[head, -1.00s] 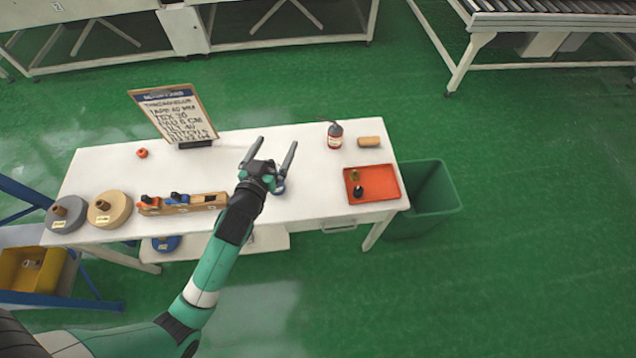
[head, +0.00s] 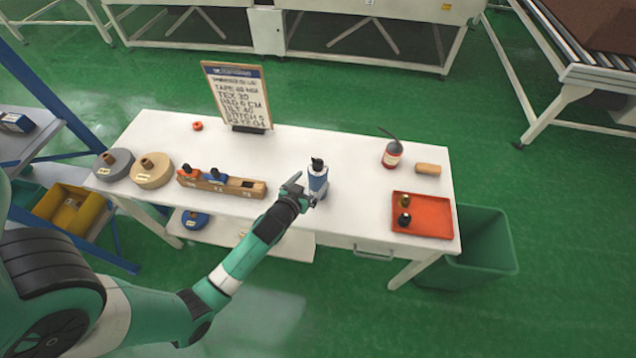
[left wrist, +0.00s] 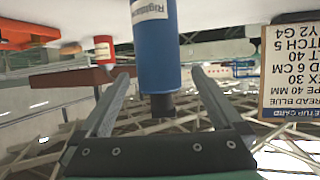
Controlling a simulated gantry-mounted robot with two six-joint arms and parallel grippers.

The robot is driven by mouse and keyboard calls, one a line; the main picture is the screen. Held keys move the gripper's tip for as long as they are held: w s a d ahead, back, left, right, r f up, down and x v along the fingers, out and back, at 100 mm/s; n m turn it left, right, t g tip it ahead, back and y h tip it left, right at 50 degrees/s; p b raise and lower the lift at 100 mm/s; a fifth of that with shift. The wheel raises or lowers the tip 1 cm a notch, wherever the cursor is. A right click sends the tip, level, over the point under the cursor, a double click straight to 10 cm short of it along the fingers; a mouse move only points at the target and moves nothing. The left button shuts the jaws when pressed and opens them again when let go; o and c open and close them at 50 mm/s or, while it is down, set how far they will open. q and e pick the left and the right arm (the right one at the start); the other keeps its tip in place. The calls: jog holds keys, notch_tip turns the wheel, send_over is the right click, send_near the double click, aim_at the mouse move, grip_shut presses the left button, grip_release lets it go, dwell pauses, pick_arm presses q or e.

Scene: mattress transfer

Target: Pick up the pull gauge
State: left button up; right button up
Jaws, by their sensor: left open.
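A blue upright cylinder with a white label and a black top (head: 318,180) stands on the white table (head: 345,220). It may be the pull gauge, but I cannot tell for sure. It also shows upside down in the left wrist view (left wrist: 157,50), with its black end (left wrist: 161,104) toward the gripper's palm. My left gripper (head: 306,188) is open and empty at its front left. In the left wrist view the fingers lie on either side of the cylinder, and I see no clear contact. My right gripper is out of view.
A wooden block with orange and blue pieces (head: 222,184) lies left of the gripper. Tape rolls (head: 151,170), a sign board (head: 237,95), a red bottle (head: 392,155), a tan block (head: 428,169) and an orange tray (head: 422,232) also stand on the table. A green bin (head: 490,245) is at right.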

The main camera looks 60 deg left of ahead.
pick_arm(q)
jog(key=b+x, duration=0.2)
jog(key=x, duration=0.2)
jog(key=shift+w+f, duration=0.15)
jog(key=shift+f, duration=0.15)
jog(key=shift+w+a, duration=0.25)
jog(key=shift+w, duration=0.05)
grip_shut()
